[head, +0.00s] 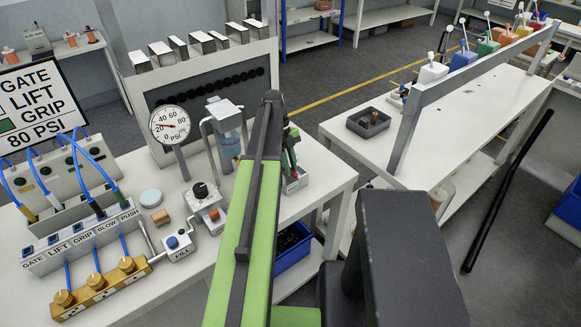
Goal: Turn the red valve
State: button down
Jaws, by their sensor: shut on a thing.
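I cannot make out a red valve anywhere in the head view; my green and black arm covers part of the bench where one could be. A round pressure gauge (170,125) stands on the white bench, left of my arm. A clear blue cylinder unit (227,132) stands between the gauge and my arm. A black knob (201,191) sits on a small unit in front of it.
A labelled switch box (83,240) and a brass block with several knobs (98,289) are at the left. A blue bin (291,248) is below the bench. A second white table (450,130) stands at the right.

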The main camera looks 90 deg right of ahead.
jog(key=shift+s+a, duration=0.1)
jog(key=shift+a, duration=0.05)
jog(key=c, duration=1.4)
grip_release()
jog(key=shift+s, duration=0.1)
jog(key=shift+o, duration=0.2)
jog(key=shift+r, duration=0.1)
jog(key=p+v, duration=1.6)
jog(key=v, duration=0.1)
jog(key=shift+w, duration=0.25)
